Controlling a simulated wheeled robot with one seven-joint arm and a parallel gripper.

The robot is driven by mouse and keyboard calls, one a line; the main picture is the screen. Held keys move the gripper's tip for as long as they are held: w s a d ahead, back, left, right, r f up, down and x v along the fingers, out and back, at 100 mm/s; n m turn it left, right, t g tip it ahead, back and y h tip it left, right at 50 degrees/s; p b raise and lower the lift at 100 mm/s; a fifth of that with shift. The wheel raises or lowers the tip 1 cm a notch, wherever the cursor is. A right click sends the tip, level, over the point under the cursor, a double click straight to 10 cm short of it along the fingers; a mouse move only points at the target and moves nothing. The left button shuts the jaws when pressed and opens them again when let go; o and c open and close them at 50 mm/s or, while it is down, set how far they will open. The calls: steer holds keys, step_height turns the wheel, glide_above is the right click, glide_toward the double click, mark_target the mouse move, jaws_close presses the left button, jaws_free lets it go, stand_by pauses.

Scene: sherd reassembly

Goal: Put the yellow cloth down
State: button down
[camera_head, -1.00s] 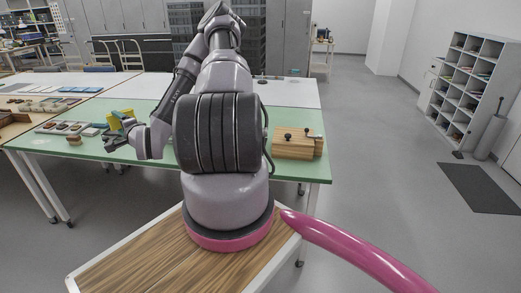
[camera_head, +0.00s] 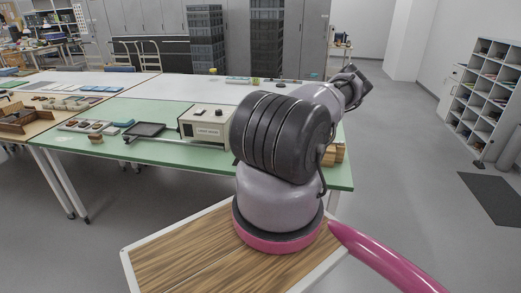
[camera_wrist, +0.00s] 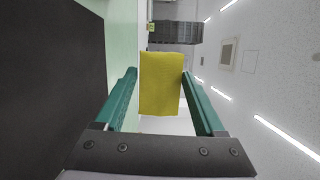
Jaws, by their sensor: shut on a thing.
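The yellow cloth (camera_wrist: 162,88) shows in the wrist view as a flat yellow rectangle between the two green fingers. My gripper (camera_wrist: 159,72) is shut on it. The cloth is held up, with the green table surface seen to its left and the ceiling to its right.
The green table (camera_head: 110,157) holds a row of sherds (camera_head: 92,126), a black tray (camera_head: 146,130) and a beige box with a label (camera_head: 206,124). A wooden block (camera_head: 339,154) is partly hidden by my arm. The white table behind has much bare surface.

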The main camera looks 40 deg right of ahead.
steer(key=shift+a+f, duration=0.1)
steer(key=shift+f, duration=3.2)
steer(key=shift+w+f, duration=0.1)
steer(key=shift+f, duration=0.5)
jaws_free()
